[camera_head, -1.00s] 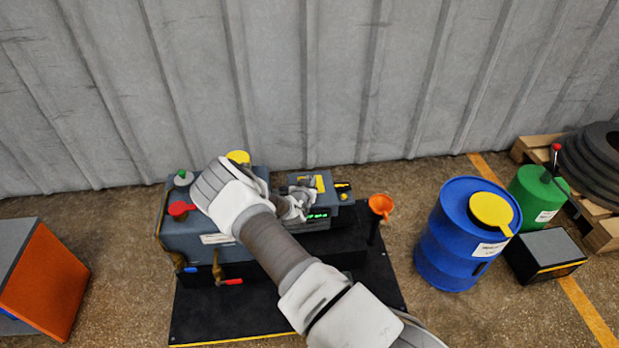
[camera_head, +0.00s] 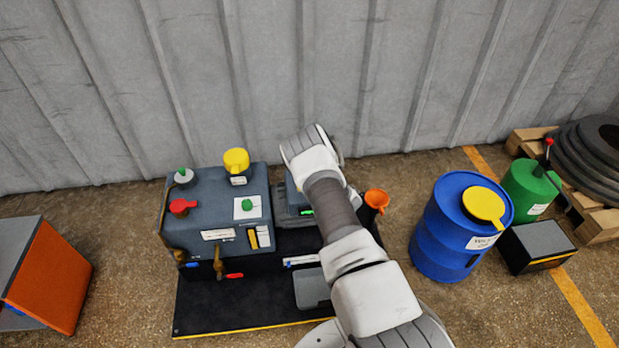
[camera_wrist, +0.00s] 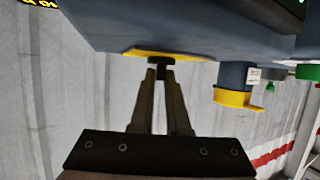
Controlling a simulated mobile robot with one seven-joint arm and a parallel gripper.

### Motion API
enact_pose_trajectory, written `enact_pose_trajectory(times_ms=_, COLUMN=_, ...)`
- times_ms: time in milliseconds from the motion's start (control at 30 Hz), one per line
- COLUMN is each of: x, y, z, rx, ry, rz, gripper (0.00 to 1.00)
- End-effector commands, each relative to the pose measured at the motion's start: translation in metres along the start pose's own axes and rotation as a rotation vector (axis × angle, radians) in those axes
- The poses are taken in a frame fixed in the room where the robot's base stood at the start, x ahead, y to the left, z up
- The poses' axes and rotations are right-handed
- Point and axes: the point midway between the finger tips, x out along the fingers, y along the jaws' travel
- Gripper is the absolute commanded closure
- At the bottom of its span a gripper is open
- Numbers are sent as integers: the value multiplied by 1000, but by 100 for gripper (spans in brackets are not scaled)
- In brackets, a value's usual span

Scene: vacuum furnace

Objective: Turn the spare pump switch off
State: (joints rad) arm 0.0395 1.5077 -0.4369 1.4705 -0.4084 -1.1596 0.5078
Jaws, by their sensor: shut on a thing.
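The switch (camera_wrist: 158,62), a small black knob, stands out from a yellow plate (camera_wrist: 190,56) on the blue-grey pump housing (camera_wrist: 130,25) in the wrist view. My gripper (camera_wrist: 158,74) has its two fingers closed about the knob, at its end. The switch's setting cannot be read from this angle. In the head view my wrist and forearm cover the right-hand unit, and my gripper and the switch are hidden behind them.
A large grey pump (camera_head: 225,205) with a red knob (camera_head: 182,206) and yellow cap (camera_head: 236,160) stands left of my arm. An orange funnel (camera_head: 376,198) is close on the right. A blue drum (camera_head: 440,245) is farther right. The ribbed wall (camera_head: 420,80) is behind.

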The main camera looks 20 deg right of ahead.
Motion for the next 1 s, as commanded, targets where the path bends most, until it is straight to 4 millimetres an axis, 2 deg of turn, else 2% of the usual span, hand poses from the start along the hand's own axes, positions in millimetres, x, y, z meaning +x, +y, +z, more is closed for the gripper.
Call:
enact_pose_trajectory(times_ms=333, x=0, y=2, z=0, rx=-55, ry=1, rz=-129, gripper=100)
enact_pose_trajectory(times_ms=867, x=1, y=2, z=-1, rx=-65, ry=1, rz=-152, gripper=100)
enact_pose_trajectory(times_ms=900, x=1, y=2, z=-1, rx=-65, ry=1, rz=-152, gripper=83)
enact_pose_trajectory(times_ms=1000, x=1, y=2, z=-1, rx=-65, ry=1, rz=-151, gripper=65)
